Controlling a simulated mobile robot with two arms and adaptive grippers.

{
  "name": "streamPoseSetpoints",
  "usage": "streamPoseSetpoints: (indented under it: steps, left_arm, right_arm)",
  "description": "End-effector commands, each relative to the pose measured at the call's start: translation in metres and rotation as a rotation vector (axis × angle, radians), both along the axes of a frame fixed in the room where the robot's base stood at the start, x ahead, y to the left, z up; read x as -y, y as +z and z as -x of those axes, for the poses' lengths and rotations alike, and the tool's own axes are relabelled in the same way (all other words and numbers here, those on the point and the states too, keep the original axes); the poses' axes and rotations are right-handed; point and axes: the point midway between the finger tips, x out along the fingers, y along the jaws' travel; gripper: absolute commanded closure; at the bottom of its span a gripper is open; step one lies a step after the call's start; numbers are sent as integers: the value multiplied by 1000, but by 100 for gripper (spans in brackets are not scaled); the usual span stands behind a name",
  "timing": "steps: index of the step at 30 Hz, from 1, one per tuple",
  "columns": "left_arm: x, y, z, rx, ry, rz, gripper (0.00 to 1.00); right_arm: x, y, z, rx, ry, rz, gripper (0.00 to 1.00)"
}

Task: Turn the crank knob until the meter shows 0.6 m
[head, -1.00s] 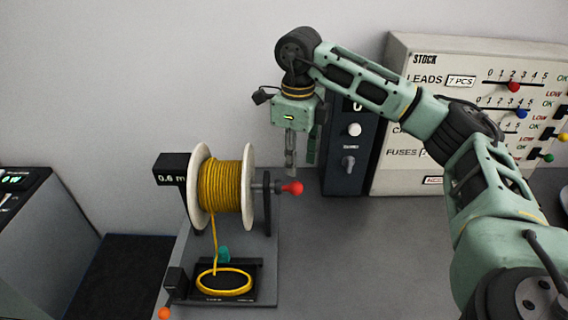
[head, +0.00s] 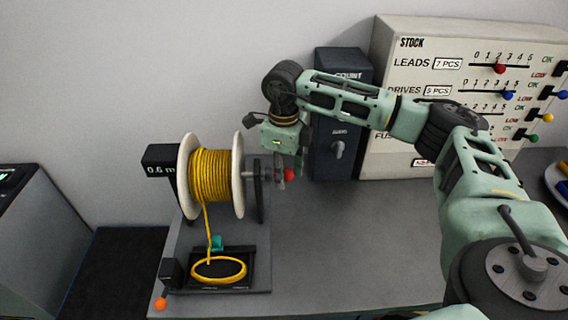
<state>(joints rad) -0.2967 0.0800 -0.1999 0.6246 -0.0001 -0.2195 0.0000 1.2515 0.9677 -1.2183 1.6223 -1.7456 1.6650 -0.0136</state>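The meter (head: 160,161) is a black box left of the spool and reads 0.6 m. The spool (head: 211,175) has white flanges and is wound with yellow cable. The red crank knob (head: 290,174) is on the right end of the spool's shaft. My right gripper (head: 286,172) points down at the knob, with its fingers around or beside it. The fingers partly cover the knob, and I cannot tell whether they grip it. My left gripper is not in view.
A yellow cable coil (head: 219,282) lies in a black tray below the spool. A black lever with an orange ball (head: 160,304) stands at the front left. A dark box with a switch (head: 338,150) and the stock panel (head: 440,40) stand behind.

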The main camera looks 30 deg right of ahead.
Motion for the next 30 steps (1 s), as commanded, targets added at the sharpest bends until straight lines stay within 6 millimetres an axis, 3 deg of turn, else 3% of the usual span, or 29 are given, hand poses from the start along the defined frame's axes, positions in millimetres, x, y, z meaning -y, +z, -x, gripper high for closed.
streamPoseSetpoints:
  steps: [5, 17, 30]
  left_arm:
    - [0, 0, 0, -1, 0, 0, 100]
    - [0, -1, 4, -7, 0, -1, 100]
    - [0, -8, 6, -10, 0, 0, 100]
  right_arm:
    - [0, 0, 0, 0, 0, 0, 64]
    - [-1, 1, 0, 1, 1, -2, 99]
    - [-12, -8, 14, 4, 4, -5, 100]
